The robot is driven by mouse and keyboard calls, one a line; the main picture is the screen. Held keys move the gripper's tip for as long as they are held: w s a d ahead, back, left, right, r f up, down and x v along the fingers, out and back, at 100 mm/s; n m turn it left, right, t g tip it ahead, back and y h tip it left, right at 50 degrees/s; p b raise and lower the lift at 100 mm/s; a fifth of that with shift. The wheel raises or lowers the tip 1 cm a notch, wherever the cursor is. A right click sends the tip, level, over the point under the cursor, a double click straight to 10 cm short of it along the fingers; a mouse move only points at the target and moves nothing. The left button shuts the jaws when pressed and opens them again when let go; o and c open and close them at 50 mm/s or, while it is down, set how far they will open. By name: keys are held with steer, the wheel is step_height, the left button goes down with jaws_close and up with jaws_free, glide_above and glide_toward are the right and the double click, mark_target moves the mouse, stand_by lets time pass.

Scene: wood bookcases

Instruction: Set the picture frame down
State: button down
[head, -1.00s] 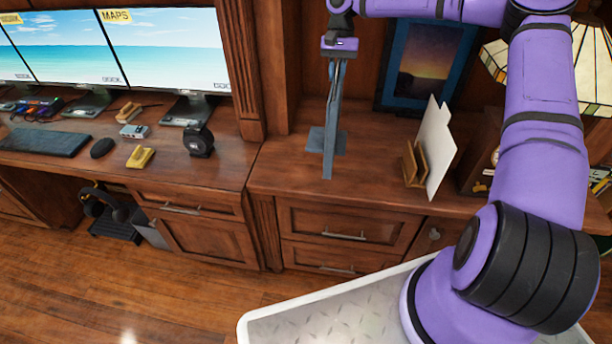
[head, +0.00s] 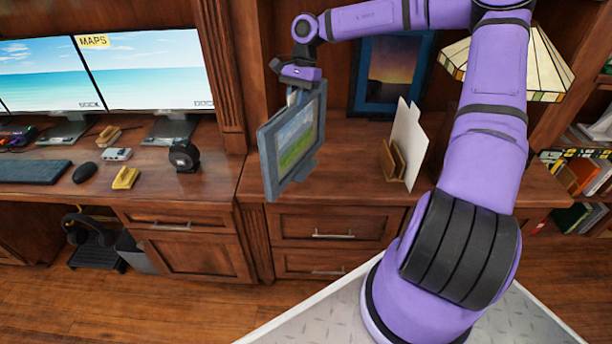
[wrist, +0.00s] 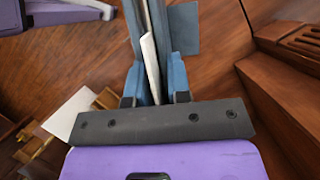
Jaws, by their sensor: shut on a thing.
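The picture frame (head: 292,142) has a blue-grey border and a green and blue landscape picture. In the head view it hangs upright below my gripper (head: 296,88), turned at an angle, in front of the wooden counter (head: 345,143). My gripper is shut on its top edge. In the wrist view the frame (wrist: 184,28) runs away from between the blue fingertips (wrist: 155,92), seen edge on. Whether its lower edge touches the counter is hard to tell; it seems to overhang the counter's front.
A white card in a wooden holder (head: 392,162) stands to the right. A dark blue framed sunset picture (head: 392,72) leans at the back. A stained-glass lamp (head: 548,62) is at right. Left are monitors (head: 148,65), a black round device (head: 184,156) and a yellow item (head: 125,178).

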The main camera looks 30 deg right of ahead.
steer(key=s+d+f+m+t, duration=0.2)
steer(key=s+d+m+t, duration=0.25)
steer(key=s+m, duration=0.75)
glide_above(309, 129)
steer(key=d, duration=0.2)
steer(key=shift+s+a+f+m, duration=0.15)
steer(key=shift+s+f, duration=0.1)
steer(key=shift+f, duration=0.3)
steer(key=shift+s+a+f+m, duration=0.1)
steer(key=shift+s+f+m, duration=0.1)
steer(key=shift+f, duration=0.35)
steer(key=shift+d+f, duration=0.1)
steer(key=shift+f, duration=1.75)
steer(key=c, duration=1.1)
jaws_free()
steer(key=shift+f, duration=0.1)
